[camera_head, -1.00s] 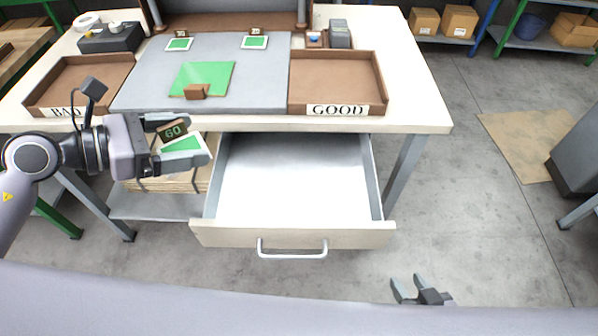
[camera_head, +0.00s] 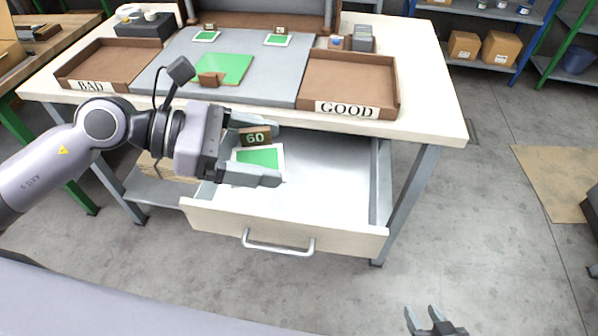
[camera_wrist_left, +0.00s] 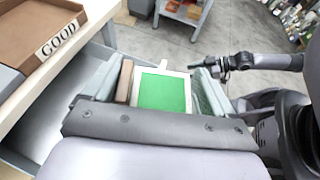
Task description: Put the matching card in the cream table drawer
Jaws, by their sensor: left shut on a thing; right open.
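My left gripper (camera_head: 262,155) is shut on a card (camera_head: 258,158) with a green panel, a white border and a brown tag reading "60". The card is above the left part of the open drawer. In the left wrist view the card's green face (camera_wrist_left: 162,92) and its brown tag block (camera_wrist_left: 125,82) sit between the fingers. The cream table drawer (camera_head: 330,190) is pulled out, and its visible white floor is empty; the gripper hides its left part. Two similar small green cards stand at the back of the grey mat, left (camera_head: 206,37) and right (camera_head: 277,40). My right gripper (camera_head: 435,322) is open and empty, low at the bottom right.
On the table, a "BAD" tray (camera_head: 110,60) is at left and a "GOOD" tray (camera_head: 345,80) at right. The grey mat (camera_head: 170,75) between them bears a green sheet (camera_head: 232,68) with a brown block (camera_head: 211,79). A metal handle (camera_head: 278,245) juts from the drawer front.

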